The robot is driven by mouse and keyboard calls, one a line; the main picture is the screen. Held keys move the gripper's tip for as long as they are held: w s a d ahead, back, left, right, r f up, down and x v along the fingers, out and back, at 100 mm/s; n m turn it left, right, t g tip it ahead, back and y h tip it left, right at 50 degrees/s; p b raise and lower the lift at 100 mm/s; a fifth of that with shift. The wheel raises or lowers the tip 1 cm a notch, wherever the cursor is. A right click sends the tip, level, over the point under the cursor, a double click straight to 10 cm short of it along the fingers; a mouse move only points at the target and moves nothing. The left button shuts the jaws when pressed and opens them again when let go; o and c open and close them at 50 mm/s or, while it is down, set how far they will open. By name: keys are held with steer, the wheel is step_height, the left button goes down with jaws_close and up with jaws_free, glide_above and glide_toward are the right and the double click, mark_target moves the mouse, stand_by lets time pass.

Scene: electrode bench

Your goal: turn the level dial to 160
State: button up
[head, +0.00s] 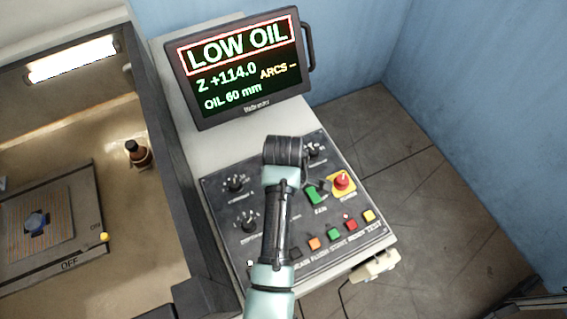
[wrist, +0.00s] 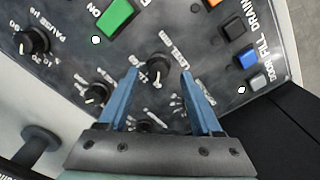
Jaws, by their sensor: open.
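The level dial (wrist: 158,65) is a round black knob in the wrist view, with a partly legible "LEVEL" label beside it. A light pointer mark shows on it, but I cannot read its setting. My gripper (wrist: 160,75) is open, with one blue finger on each side of the dial. I cannot tell whether the fingertips reach down to the knob; no contact shows. In the head view my own arm hides the dial and the fingers. The monitor (head: 240,68) reads "LOW OIL", "Z +114.0" and "OIL 60 mm".
Other black knobs stand close by: the pause knob (wrist: 32,42), another knob (wrist: 97,93), and one below between the fingers. A green ON switch (wrist: 115,18) and a blue button (wrist: 247,58) flank the dial. A red emergency button (head: 342,181) sits at the panel's right.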

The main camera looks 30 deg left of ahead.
steer(key=shift+f, duration=1.1)
jaws_close()
